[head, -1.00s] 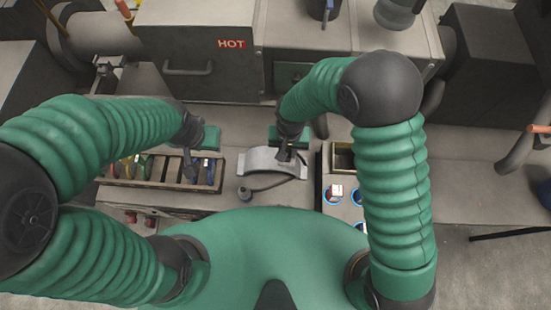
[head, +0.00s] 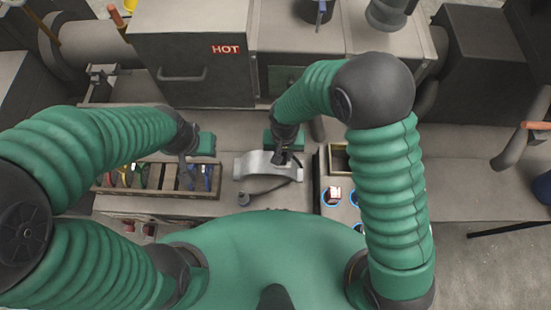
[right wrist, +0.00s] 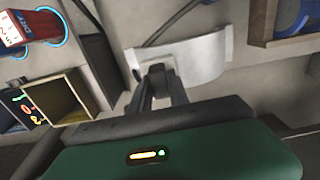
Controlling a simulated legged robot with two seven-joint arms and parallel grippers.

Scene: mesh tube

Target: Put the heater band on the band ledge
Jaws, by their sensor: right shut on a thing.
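The heater band is a curved silver-grey plate (head: 248,167) on or just above the bench in the middle of the head view. A dark cable runs along its front. My right gripper (head: 284,159) is shut on its upper side, right of its middle. The right wrist view shows the band (right wrist: 203,58) spreading right from the fingertips (right wrist: 158,76). I cannot tell whether the band touches the bench. My left gripper (head: 187,153) hangs over the tool tray, away from the band; its fingers are too small to read. I cannot pick out the band ledge.
A wooden tray (head: 165,194) with coloured-handled tools stands left of the band. The HOT-labelled cabinet (head: 190,50) stands behind.

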